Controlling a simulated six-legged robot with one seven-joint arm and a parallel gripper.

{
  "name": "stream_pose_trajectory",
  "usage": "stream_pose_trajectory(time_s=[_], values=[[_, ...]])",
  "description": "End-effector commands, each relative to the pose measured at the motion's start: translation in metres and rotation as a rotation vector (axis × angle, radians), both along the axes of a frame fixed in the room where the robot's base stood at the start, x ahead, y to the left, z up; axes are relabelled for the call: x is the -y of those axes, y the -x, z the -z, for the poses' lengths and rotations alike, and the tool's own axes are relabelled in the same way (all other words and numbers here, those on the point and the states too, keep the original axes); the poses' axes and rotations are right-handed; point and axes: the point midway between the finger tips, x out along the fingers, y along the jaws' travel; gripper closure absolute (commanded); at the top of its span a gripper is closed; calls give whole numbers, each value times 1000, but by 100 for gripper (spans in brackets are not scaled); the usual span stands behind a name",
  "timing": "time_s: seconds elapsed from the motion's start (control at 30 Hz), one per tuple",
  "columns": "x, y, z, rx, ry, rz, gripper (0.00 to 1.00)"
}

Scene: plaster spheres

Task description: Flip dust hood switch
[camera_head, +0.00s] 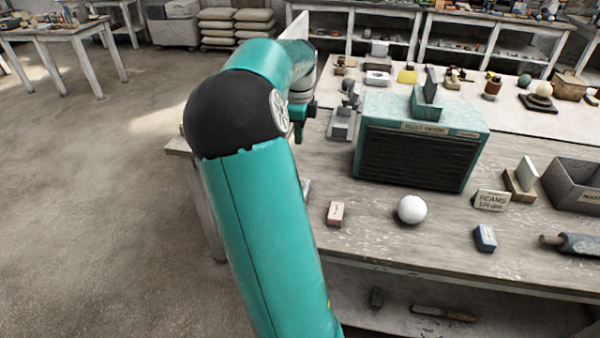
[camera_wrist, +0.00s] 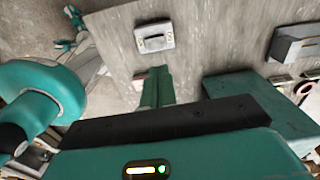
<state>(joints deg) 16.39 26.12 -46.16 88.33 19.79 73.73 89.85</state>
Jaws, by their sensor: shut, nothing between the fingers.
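The dust hood (camera_head: 420,155) is a teal box with a dark slatted front, standing on the workbench (camera_head: 375,240). A grey switch box (camera_head: 341,126) stands just left of it. In the wrist view, what looks like the same switch (camera_wrist: 154,37) is a pale plate with a dark lever or rocker; which way it is set is unclear. My gripper (camera_wrist: 158,72) is shut and empty, its green fingers pointing toward the switch with a visible gap in the picture. In the head view, my gripper (camera_head: 303,118) is partly hidden behind my arm, left of the switch box.
A white sphere (camera_head: 412,209), a small red-and-white box (camera_head: 335,213), a blue box (camera_head: 485,238) and a lettered block (camera_head: 491,200) lie in front of the hood. A grey bin (camera_head: 578,183) stands at right. A grey-green block (camera_head: 426,100) sits on the hood. Floor at left is open.

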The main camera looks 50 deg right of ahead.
Motion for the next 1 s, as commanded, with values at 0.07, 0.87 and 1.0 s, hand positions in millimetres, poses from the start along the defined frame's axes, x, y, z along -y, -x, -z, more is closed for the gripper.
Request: stream_pose_trajectory(time_s=[0.07,0.87,1.0], values=[[5,1,1,-8,2,27,100],[4,2,66,-11,-1,31,100],[4,2,94,-11,0,30,100]])
